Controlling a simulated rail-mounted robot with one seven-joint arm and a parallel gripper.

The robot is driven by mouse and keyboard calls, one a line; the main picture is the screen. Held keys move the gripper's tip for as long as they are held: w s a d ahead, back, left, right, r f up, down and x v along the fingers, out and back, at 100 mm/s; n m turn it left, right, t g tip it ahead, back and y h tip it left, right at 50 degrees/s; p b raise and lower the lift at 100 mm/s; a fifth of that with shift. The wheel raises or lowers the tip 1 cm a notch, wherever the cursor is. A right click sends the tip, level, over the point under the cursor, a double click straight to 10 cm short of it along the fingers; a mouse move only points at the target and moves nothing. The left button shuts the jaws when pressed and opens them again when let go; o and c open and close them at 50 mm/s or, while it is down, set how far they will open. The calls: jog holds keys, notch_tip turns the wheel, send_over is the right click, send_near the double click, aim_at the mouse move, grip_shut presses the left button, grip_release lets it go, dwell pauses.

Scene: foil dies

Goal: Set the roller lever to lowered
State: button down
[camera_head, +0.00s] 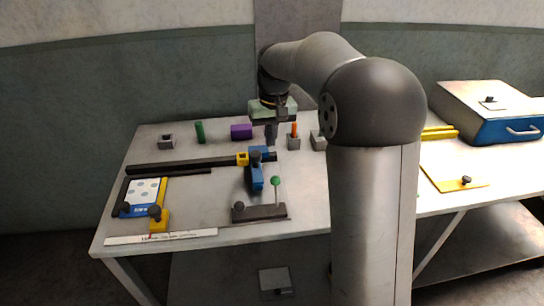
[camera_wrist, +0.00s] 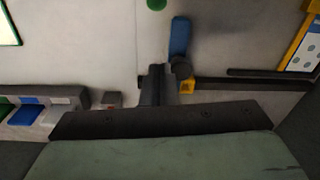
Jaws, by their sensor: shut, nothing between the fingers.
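A thin lever with a green ball (camera_head: 275,181) stands near upright on a dark base (camera_head: 262,213) at the front of the table; no label shows whether it is the roller lever. Its green ball also shows at the top edge of the wrist view (camera_wrist: 156,4). A blue arm with a black knob (camera_head: 257,176) sits at the right end of the black rail. It also shows in the wrist view (camera_wrist: 179,38). My gripper (camera_head: 271,140) is shut and empty, pointing down behind the blue arm. In the wrist view its fingers (camera_wrist: 157,82) are left of the blue arm.
The black rail (camera_head: 190,166) carries a yellow block (camera_head: 242,159). A grey block with an orange peg (camera_head: 294,140), a purple block (camera_head: 241,132) and a green cylinder (camera_head: 200,132) stand behind. A yellow-edged blue plate (camera_head: 146,196) lies front left. A blue-fronted box (camera_head: 505,125) stands right.

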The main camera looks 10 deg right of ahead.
aim_at(276, 192)
jog(key=f, duration=0.9)
jog(key=shift+a+f+p, duration=0.2)
jog(key=shift+f+p, duration=0.05)
jog(key=shift+p, duration=0.05)
jog(key=s, duration=0.1)
jog(key=s+r, duration=0.1)
jog(key=s, duration=0.1)
jog(key=shift+s+d+r+p, duration=0.15)
jog(key=shift+s+p, duration=0.1)
jog(key=shift+p, duration=0.05)
jog(key=shift+s+d+b, duration=0.1)
jog(key=shift+s+b, duration=0.05)
jog(key=shift+b, duration=0.35)
